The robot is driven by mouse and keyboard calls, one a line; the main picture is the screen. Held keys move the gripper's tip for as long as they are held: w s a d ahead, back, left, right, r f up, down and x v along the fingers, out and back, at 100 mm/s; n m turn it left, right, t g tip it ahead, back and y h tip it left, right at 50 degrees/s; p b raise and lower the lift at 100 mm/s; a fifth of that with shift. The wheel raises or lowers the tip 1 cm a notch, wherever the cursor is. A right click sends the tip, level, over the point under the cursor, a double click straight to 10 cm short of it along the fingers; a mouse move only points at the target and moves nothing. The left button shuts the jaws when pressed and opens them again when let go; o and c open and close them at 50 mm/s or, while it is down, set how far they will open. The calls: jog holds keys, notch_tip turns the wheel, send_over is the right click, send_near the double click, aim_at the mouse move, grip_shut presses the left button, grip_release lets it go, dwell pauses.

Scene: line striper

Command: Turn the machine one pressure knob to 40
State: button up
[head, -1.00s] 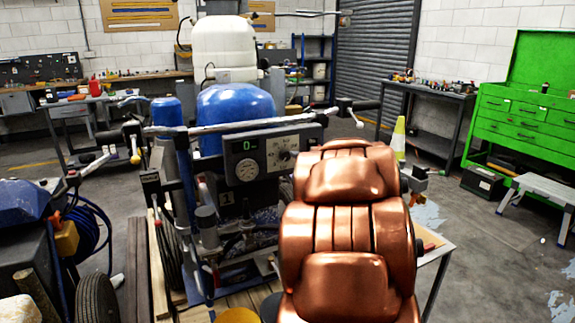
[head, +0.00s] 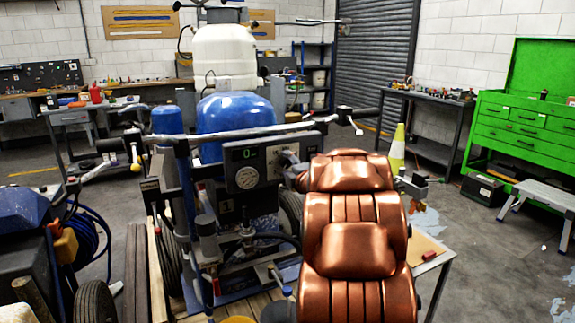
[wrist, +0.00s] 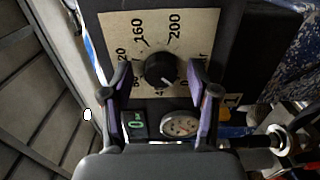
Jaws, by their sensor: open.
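The pressure knob (wrist: 160,69) is a round black knob on a beige dial plate (wrist: 130,30) marked with numbers including 160 and 200. Its pointer is too small to read surely. My gripper (wrist: 158,88) is open in the wrist view, with one finger to each side of the knob; contact is not visible. Machine one's panel (head: 233,183) in the head view has a green display (head: 247,154) reading 0 and a round gauge (head: 246,178). The display also shows in the wrist view (wrist: 137,124).
A handlebar (head: 235,132) runs just above the panel. Blue tanks (head: 235,112) and a white tank (head: 224,55) stand behind it. A second machine (head: 25,215) is at the left. A small table (head: 428,248) is at the right, with open floor beyond.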

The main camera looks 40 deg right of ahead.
jog(key=shift+w+d, duration=0.1)
jog(key=shift+w, duration=0.2)
grip_shut()
dwell(0.5)
jog(key=shift+m, duration=0.4)
jog(key=m+p, duration=0.1)
jog(key=m, duration=0.2)
jog(key=shift+m+p, duration=0.3)
jog(key=m+p, duration=0.2)
jog(key=m, duration=0.3)
jog(key=shift+f, duration=0.1)
